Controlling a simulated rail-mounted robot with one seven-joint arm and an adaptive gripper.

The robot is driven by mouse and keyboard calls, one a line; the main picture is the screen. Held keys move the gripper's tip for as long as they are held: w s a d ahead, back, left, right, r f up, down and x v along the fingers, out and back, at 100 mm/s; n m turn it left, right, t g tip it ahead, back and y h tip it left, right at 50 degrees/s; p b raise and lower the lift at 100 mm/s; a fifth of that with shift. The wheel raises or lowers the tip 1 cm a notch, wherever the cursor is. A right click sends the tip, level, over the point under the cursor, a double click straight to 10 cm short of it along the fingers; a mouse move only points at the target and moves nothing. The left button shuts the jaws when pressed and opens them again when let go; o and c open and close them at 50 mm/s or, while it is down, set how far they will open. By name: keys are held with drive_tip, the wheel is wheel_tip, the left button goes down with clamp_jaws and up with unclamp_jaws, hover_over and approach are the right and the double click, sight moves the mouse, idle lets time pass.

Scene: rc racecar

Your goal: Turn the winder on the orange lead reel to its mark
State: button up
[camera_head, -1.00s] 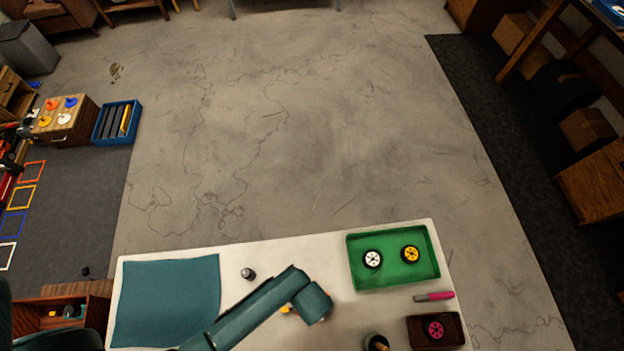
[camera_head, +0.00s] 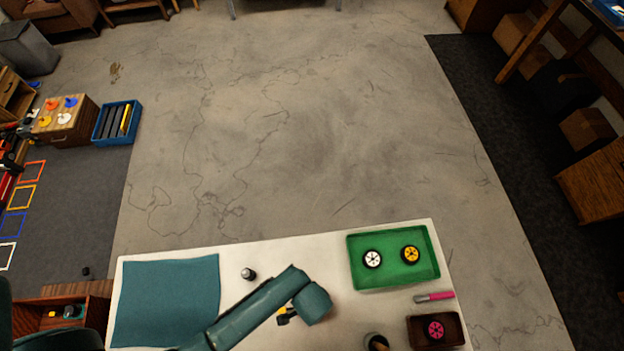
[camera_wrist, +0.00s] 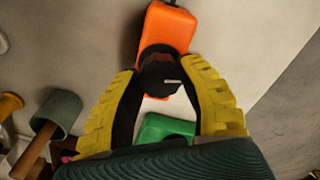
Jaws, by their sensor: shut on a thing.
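The orange lead reel (camera_wrist: 172,27) lies at the top centre of the wrist view. A dark round winder (camera_wrist: 158,68) with a short pale mark on it sits at the reel's lower end. My gripper (camera_wrist: 163,78) has its yellow-ridged fingers on either side of the winder, shut on it. The fingers hide the winder's sides, and I cannot tell how far the pale mark is from a target mark. In the head view my gripper (camera_head: 285,316) is low over the white table, and my arm hides the reel.
A green piece (camera_wrist: 165,129) shows between the fingers' bases.

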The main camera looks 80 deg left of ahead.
drive_tip(key=shift+s+d+f, duration=0.1)
drive_tip(key=shift+s+f, duration=0.05)
drive_tip(key=n, duration=0.3)
drive_tip(key=o, duration=1)
drive_tip(key=shift+r, duration=3.15)
